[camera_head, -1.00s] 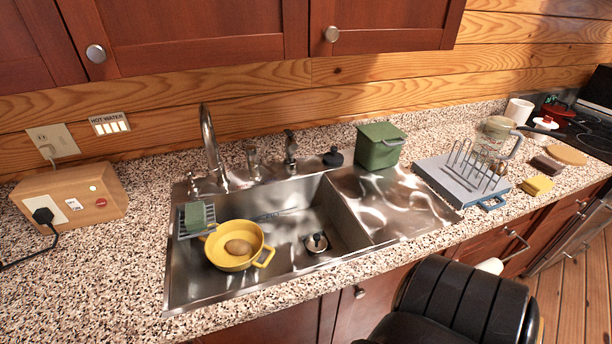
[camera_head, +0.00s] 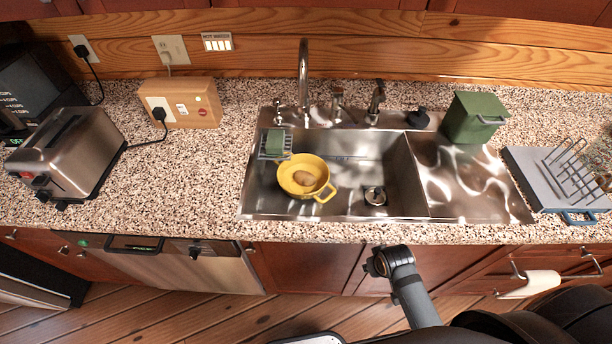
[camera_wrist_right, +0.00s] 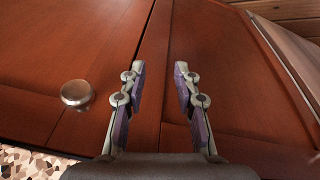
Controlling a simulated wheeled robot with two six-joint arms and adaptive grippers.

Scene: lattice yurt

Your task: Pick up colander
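The yellow colander (camera_head: 290,183) with loop handles sits in the left part of the sink (camera_head: 345,205) in the head view. A brown potato-like item (camera_head: 304,178) lies inside it. My right gripper (camera_wrist_right: 160,72) is open and empty in the right wrist view, facing reddish wooden cabinet doors with a round knob (camera_wrist_right: 77,94). The colander does not show in that view. In the head view a joint and link of my own arm show low in front of the counter, well apart from the colander. My left gripper is not in view.
A rack with a green sponge (camera_head: 275,141) hangs at the sink's left, close to the colander. The faucet (camera_head: 303,80) stands behind. A green bin (camera_head: 474,117) and a dish rack (camera_head: 530,170) are at right; a toaster (camera_head: 70,155) is far left.

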